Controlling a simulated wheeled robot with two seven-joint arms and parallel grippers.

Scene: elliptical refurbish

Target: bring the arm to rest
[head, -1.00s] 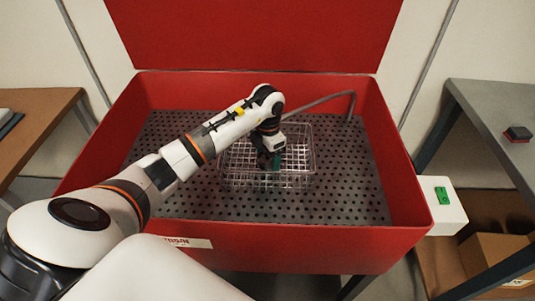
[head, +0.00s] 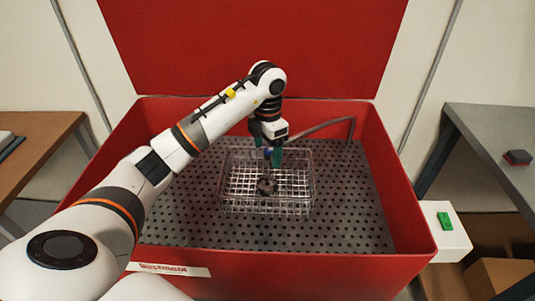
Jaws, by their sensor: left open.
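My left arm comes in from the left and reaches over a red parts washer (head: 330,268). My left gripper (head: 267,156) is open and points down above a wire basket (head: 240,206). The basket stands on the perforated floor of the washer. A small dark part (head: 266,186) lies in the basket, below the gripper and apart from it. My right gripper is not in view.
A grey bent spout (head: 325,126) rises behind the basket. The red lid (head: 250,45) stands open at the back. A white box with a green switch (head: 445,221) is on the right. A brown table (head: 40,140) stands left, a grey table (head: 490,135) right.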

